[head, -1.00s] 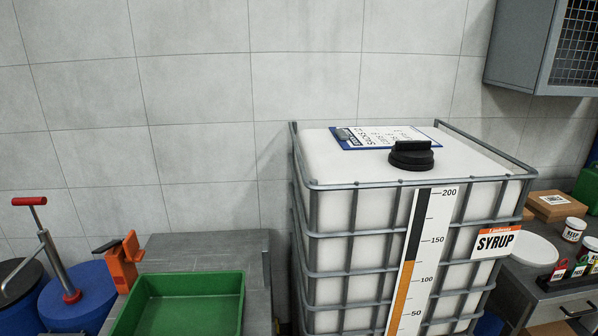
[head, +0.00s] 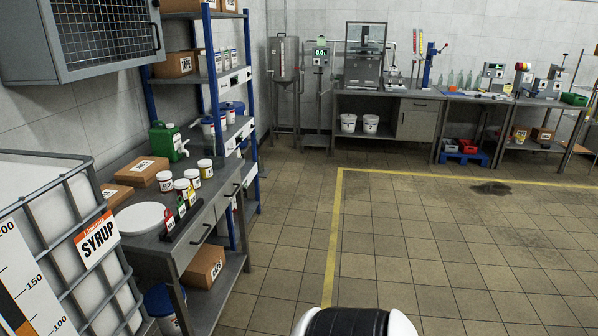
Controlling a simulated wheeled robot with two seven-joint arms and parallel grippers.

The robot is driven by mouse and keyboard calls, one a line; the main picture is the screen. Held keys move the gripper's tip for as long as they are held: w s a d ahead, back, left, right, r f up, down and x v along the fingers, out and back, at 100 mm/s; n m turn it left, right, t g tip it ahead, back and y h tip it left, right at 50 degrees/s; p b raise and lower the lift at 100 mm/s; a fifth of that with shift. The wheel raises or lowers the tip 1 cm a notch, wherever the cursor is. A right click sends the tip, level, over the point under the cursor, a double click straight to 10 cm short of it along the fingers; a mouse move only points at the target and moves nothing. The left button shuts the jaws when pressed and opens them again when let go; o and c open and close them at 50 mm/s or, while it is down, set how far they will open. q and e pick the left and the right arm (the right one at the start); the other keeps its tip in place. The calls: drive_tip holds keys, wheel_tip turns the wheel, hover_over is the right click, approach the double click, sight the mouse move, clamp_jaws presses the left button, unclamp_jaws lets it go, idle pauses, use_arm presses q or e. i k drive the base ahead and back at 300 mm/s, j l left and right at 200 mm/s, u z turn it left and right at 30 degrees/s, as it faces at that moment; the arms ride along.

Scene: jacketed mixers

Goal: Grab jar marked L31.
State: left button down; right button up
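Several white jars stand close together on the grey bench at the left in the head view. They include a back jar (head: 205,168), a middle jar (head: 192,178), a front jar (head: 182,189) and a left jar (head: 165,181). Their labels are too small to read, so I cannot tell which one is marked L31. More white containers (head: 208,129) stand on the blue-post shelf behind. Neither of my grippers is in view.
The bench (head: 150,245) also holds brown boxes (head: 143,171), a white round plate (head: 139,218), a green canister (head: 166,141) and a dark rack with coloured tags (head: 182,220). The syrup tank (head: 30,200) stands left of it. Tiled floor (head: 290,240) right of the bench is clear.

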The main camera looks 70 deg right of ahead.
sight(192, 174)
drive_tip(key=z, duration=1.7)
drive_tip(key=i+l, duration=0.1)
drive_tip(key=l, duration=0.3)
drive_tip(key=i+l+z, duration=0.3)
drive_tip(key=i+l, duration=1.05)
